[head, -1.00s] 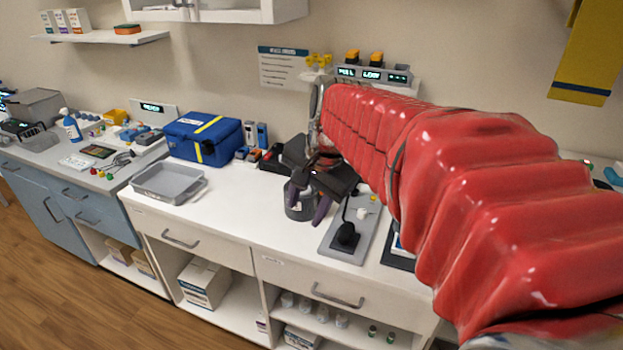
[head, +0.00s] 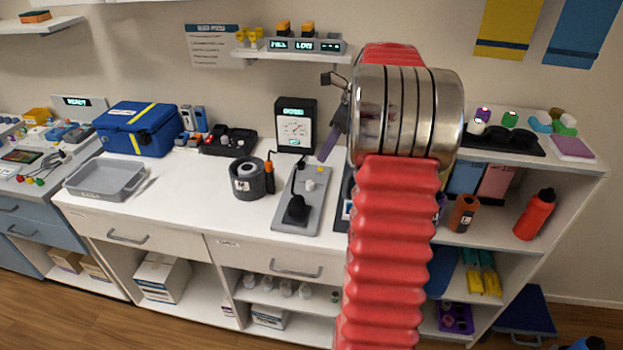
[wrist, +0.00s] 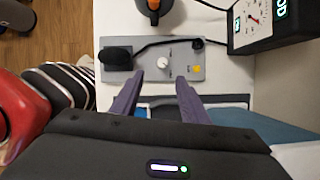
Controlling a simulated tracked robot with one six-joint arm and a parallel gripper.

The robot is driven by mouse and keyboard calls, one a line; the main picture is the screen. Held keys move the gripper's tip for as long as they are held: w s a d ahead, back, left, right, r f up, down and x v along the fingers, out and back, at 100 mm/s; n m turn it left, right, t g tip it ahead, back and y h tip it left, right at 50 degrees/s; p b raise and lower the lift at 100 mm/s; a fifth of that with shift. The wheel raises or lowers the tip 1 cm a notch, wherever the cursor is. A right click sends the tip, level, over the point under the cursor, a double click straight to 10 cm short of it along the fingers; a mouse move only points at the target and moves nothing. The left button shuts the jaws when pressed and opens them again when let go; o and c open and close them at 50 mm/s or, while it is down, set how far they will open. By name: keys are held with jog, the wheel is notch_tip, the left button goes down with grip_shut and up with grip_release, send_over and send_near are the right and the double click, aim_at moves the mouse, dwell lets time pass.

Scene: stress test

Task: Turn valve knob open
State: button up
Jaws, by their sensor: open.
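A grey board (head: 318,213) lies on the white counter. It bears a black block (head: 297,209) with a cable, a small white knob (head: 310,185) and a small yellow part. A dark grey cylinder (head: 247,184) with an upright orange-topped part (head: 268,167) stands left of the board. I cannot tell for sure which is the valve knob. In the wrist view my gripper (wrist: 160,84) is open and empty. Its purple fingers point toward the board, with the white knob (wrist: 163,63) beyond the gap between them. In the head view my arm hides most of the gripper.
A black gauge box (head: 295,125) stands behind the board. A grey tray (head: 107,180), a blue case (head: 138,128) and a black tray (head: 230,141) are to the left. An open shelf (head: 590,178) with bottles is at right. Bare counter surrounds the cylinder.

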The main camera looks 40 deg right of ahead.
aim_at(310, 183)
jog(key=shift+d+f+m, duration=0.25)
jog(key=shift+d+m, duration=0.05)
jog(key=shift+d, duration=0.25)
jog(key=x, duration=1.3)
jog(key=shift+w+a+f, duration=0.1)
jog(key=shift+a+f, duration=0.05)
jog(key=shift+f, duration=0.2)
grip_shut()
